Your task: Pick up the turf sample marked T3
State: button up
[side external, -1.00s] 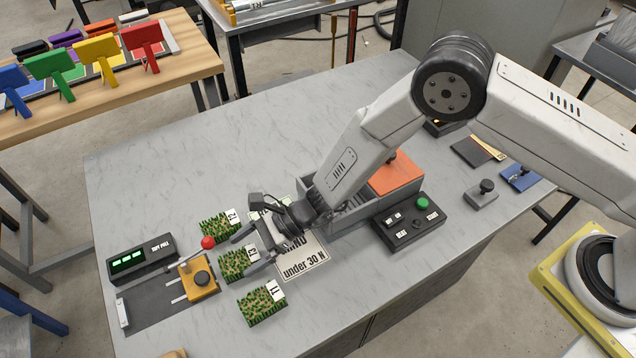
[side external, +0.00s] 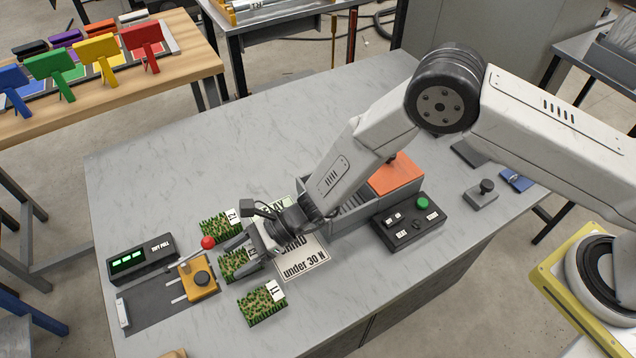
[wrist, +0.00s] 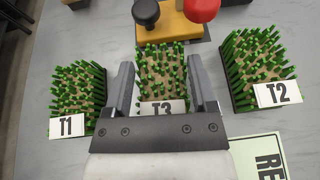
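The T3 turf sample (side external: 234,265) is a green bristly block on a dark base with a white label, standing between T1 (side external: 262,305) and T2 (side external: 216,228). In the wrist view T3 (wrist: 160,82) lies between the two fingers of my gripper (wrist: 159,62), with T1 (wrist: 78,90) to the left and T2 (wrist: 256,68) to the right. My gripper (side external: 238,256) is open, its fingers straddling T3 with a small gap showing on each side. The lower edge of the T3 label is hidden behind the gripper body.
A yellow fixture with a black knob (side external: 201,278) and a red ball (side external: 208,242) stands just beyond T3. A display box (side external: 140,258) is behind it. A sign card (side external: 305,265) lies under my wrist, beside a grey bin (side external: 345,215) and a button box (side external: 410,225).

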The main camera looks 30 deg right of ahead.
jog(key=shift+c, duration=1.1)
jog(key=shift+r, duration=0.1)
jog(key=shift+r, duration=0.6)
jog(key=s+d, duration=0.2)
jog(key=s, duration=0.1)
jog(key=shift+d+f, duration=0.1)
jog(key=shift+d, duration=0.15)
notch_tip(320, 180, up, 14)
jog(key=shift+f, duration=0.1)
jog(key=shift+d, duration=0.1)
